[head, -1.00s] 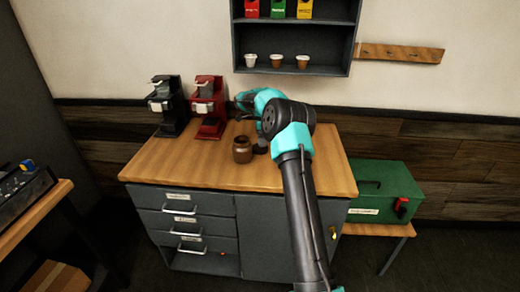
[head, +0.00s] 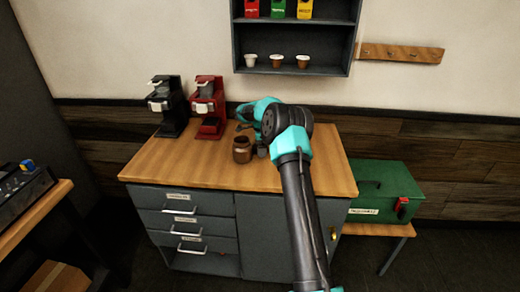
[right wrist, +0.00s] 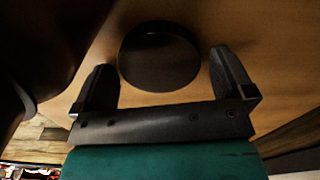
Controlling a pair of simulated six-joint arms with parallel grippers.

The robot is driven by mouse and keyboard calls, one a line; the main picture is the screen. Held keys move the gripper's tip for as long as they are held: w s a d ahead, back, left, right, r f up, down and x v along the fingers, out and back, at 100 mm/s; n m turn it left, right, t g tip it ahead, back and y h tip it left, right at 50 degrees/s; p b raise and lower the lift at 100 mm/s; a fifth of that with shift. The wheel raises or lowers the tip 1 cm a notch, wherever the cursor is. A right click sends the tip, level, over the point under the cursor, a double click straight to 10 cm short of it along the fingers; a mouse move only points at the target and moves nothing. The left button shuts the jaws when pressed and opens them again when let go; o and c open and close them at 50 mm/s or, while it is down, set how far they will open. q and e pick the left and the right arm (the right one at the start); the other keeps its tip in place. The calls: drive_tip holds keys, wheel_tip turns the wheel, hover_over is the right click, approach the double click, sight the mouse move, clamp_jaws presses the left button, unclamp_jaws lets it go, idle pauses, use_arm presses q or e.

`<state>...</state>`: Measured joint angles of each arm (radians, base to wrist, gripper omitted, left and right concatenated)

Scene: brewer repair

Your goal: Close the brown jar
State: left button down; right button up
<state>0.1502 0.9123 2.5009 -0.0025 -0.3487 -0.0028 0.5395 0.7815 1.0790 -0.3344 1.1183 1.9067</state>
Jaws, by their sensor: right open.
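The brown jar (head: 242,150) stands upright on the wooden counter, its mouth uncovered. A large dark brown shape at the upper left of the right wrist view looks like the jar (right wrist: 45,45). A round dark lid (right wrist: 158,58) lies flat on the wood close beside it; in the head view a small dark shape right of the jar appears to be the lid (head: 262,151). My right gripper (right wrist: 160,62) is open, its fingers on either side of the lid with gaps showing. The arm partly hides this gripper in the head view. My left gripper is not in view.
A black coffee brewer (head: 168,108) and a red one (head: 209,108) stand behind the jar on the counter (head: 185,162). A wall shelf (head: 240,45) holds cups and packets. A green toolbox (head: 384,187) sits right of the counter. The counter's front left is clear.

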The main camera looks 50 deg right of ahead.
drive_tip(key=shift+c, duration=0.5)
drive_tip(key=c, duration=0.7)
drive_tip(key=shift+r, duration=0.1)
drive_tip(key=shift+c, duration=0.2)
wheel_tip(320, 180, up, 10)
idle(0.3)
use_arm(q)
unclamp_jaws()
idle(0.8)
